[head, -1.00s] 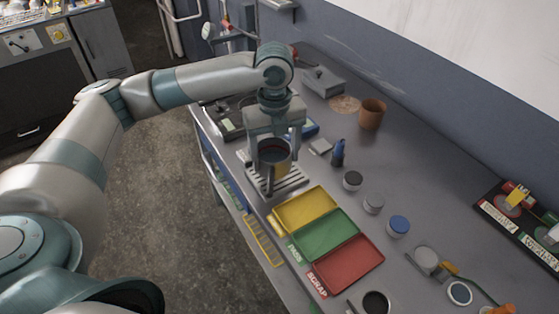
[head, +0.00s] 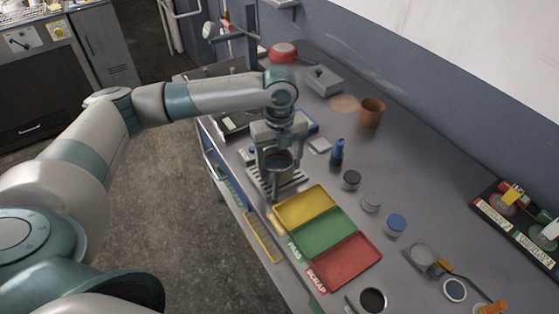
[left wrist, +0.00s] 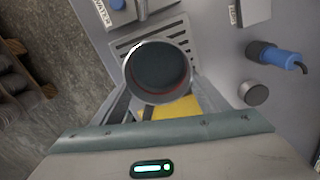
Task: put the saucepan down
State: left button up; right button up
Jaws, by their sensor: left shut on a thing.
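The saucepan (head: 279,164), a grey round pot with a dark inside, is between the fingers of my left gripper (head: 277,172), which is shut on it. In the left wrist view the saucepan (left wrist: 158,72) shows its open top, with a reddish band inside. It looks upright. The slotted metal rack (head: 262,182) lies under and beside it, and the rack also shows in the left wrist view (left wrist: 176,32). I cannot tell whether the pan's bottom touches the rack. The pan's handle cannot be made out. My right gripper is not in view.
Yellow (head: 306,205), green (head: 323,233) and red (head: 347,261) trays lie just right of the rack. A brown pot (head: 370,112) and a red bowl (head: 283,53) stand towards the wall.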

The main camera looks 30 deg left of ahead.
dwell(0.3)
pick_arm(q)
jog(key=o, duration=1.3)
jog(key=shift+f, duration=0.15)
jog(key=shift+r+b, duration=1.65)
jog(key=shift+r, duration=4.5)
